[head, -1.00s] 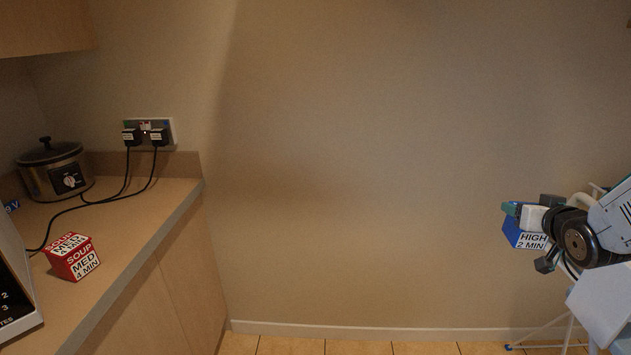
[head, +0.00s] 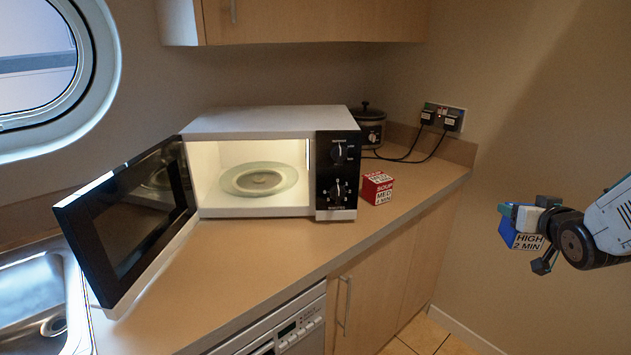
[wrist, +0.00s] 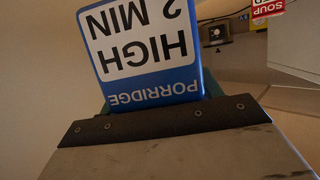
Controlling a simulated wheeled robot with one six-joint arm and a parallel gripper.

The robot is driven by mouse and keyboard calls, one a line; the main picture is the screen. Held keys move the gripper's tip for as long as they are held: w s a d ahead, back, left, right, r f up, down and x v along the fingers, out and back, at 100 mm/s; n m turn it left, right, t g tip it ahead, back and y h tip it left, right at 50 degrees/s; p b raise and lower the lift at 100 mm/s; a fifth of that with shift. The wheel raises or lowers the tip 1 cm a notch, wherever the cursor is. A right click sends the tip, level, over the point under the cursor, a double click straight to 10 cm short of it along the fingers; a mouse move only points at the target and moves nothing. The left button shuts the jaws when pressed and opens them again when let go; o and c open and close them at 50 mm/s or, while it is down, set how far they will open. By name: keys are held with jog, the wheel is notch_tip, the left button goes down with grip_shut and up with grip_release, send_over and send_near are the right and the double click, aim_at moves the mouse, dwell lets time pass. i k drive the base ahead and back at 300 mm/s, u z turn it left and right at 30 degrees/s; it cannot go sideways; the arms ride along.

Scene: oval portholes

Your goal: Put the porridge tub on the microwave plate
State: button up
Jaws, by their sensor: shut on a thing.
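The porridge tub (head: 519,236) is a blue box with a white label reading "HIGH 2 MIN". My gripper (head: 528,220) is shut on it and holds it in the air at the right, away from the counter. In the wrist view the tub (wrist: 145,81) appears upside down, with "PORRIDGE" on its blue band. The microwave (head: 262,124) stands on the counter with its door (head: 130,220) swung open to the left. The pale round microwave plate (head: 236,188) lies inside the lit cavity and looks empty.
A red soup box (head: 377,188) stands on the counter just right of the microwave. A slow cooker (head: 368,128) and plugged sockets (head: 443,118) are behind. A sink (head: 40,300) is at the left. The counter (head: 250,265) in front of the microwave is clear.

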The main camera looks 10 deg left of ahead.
aim_at(267, 180)
jog(key=u, duration=1.1)
